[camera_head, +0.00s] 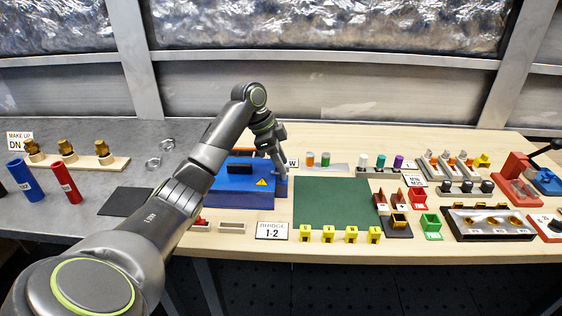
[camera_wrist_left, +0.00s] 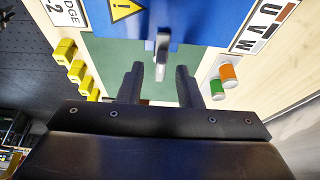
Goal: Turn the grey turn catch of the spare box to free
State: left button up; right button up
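The spare box is a blue box (camera_head: 235,200) with a yellow warning triangle, left of the green mat in the head view. It also fills the top of the left wrist view (camera_wrist_left: 195,22). Its grey turn catch (camera_wrist_left: 161,57) sticks out from the box edge in the left wrist view, its long side running roughly up and down the picture. My left gripper (camera_wrist_left: 160,70) is open, one finger on each side of the catch's end with gaps visible. In the head view my left gripper (camera_head: 280,170) points down at the box's right end, and the catch cannot be made out there.
A green mat (camera_head: 335,203) lies right of the box. Yellow clips (camera_head: 328,235) stand along the front edge. Orange and green cylinders (camera_wrist_left: 228,72) stand near the gripper. A bridge label (camera_head: 272,231) is in front of the box. Several fittings stand farther right.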

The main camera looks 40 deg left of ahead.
pick_arm(q)
jog(key=shift+f, duration=0.25)
grip_shut()
